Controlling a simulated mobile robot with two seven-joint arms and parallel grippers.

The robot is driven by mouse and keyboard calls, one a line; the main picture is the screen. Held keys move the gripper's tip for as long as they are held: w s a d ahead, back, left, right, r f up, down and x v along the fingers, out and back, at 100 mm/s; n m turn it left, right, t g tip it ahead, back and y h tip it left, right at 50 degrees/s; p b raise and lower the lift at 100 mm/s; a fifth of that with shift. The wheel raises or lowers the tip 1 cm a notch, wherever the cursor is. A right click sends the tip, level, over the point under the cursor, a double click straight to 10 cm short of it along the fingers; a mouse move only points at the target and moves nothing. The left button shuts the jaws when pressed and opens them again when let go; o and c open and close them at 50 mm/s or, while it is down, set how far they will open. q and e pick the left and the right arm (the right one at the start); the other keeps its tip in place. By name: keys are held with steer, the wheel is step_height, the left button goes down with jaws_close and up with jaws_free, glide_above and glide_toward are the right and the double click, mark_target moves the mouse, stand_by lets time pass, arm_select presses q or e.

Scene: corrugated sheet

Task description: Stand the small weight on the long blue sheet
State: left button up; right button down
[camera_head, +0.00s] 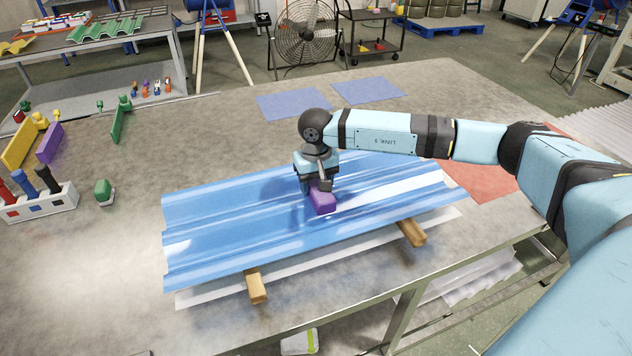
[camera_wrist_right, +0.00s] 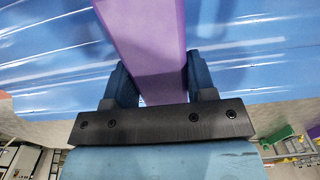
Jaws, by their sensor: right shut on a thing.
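The long blue corrugated sheet (camera_head: 230,225) lies across the table on two wooden battens. My right gripper (camera_head: 318,184) is over the middle of the sheet, shut on a purple block (camera_head: 323,203). In the right wrist view the purple block (camera_wrist_right: 145,45) sits between the two fingers of my right gripper (camera_wrist_right: 152,85), with the blue sheet (camera_wrist_right: 50,60) behind it. I cannot tell whether the block touches the sheet. A small green weight-like piece (camera_head: 104,190) stands on the table at the left. My left gripper is not in view.
A white rack (camera_head: 40,205) with coloured pieces stands at the left, near yellow and purple pieces. Wooden battens (camera_head: 257,287) stick out under the sheet's front edge. Two blue flat mats (camera_head: 294,104) and a red mat (camera_head: 480,182) lie on the table. The left front table is bare.

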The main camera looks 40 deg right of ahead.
steer(key=shift+f, duration=0.2)
stand_by(0.6)
steer(key=shift+c, duration=1.8)
jaws_free()
steer(key=shift+f, duration=0.1)
steer(key=shift+r, duration=0.4)
step_height(320, 180, up, 13)
steer(key=shift+r+b, duration=0.15)
steer(key=shift+b, duration=0.25)
